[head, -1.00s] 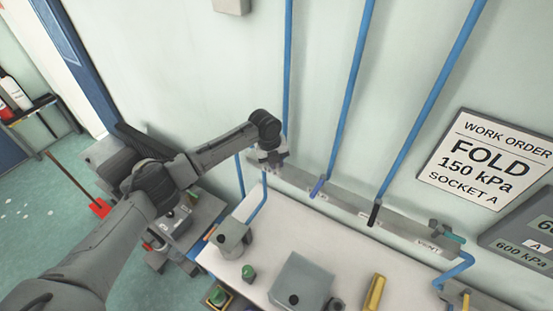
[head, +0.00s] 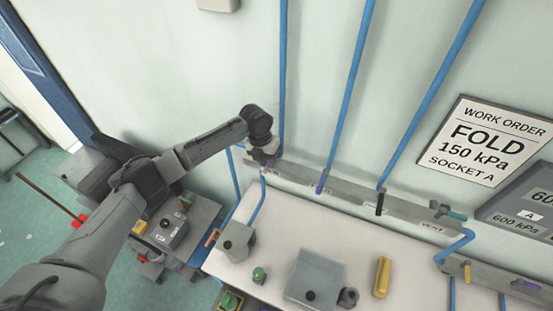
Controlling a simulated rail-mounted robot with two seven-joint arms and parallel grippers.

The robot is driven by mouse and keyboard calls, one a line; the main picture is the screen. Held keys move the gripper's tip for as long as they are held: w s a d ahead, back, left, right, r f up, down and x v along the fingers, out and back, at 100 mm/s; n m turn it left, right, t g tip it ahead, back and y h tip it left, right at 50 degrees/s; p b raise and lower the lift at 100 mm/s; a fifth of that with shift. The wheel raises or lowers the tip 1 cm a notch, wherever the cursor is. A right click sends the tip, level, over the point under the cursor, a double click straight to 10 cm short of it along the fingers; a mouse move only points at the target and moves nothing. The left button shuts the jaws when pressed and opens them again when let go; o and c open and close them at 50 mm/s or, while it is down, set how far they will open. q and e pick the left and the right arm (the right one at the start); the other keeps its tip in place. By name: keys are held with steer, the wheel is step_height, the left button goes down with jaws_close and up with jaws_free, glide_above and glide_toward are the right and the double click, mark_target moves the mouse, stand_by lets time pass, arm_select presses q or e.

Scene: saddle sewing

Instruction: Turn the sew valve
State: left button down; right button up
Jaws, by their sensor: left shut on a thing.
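A grey rail of valves (head: 350,190) runs along the wall behind the white bench. My left gripper (head: 267,163) is at the rail's left end, shut on what appears to be the leftmost valve's handle. The gripper hides that handle, so its angle cannot be seen. The rail also carries a purple valve handle (head: 322,182), a black valve handle (head: 380,204) and a teal valve handle (head: 456,216) by the label VENT. The other labels are too small to read. My right gripper is not in view.
The white bench (head: 285,226) holds a grey box (head: 315,277), a grey canister (head: 238,241), a green knob (head: 259,274) and a yellow bar (head: 382,277). Blue pipes (head: 345,90) rise up the wall. A work order sign (head: 488,143) reads FOLD, 150 kPa, SOCKET A.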

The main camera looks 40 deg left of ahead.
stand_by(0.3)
arm_select(q)
steer(key=c, duration=1.1)
jaws_free()
steer(key=shift+a, duration=0.1)
steer(key=shift+r, duration=0.1)
steer(key=a+r+b, duration=0.1)
steer(key=r, duration=0.3)
steer(key=r+b, duration=0.1)
steer(key=r, duration=0.4)
steer(key=a+r+b, duration=0.1)
steer(key=r, duration=0.3)
steer(key=shift+s+a+r, duration=0.2)
steer(key=shift+s+a, duration=0.1)
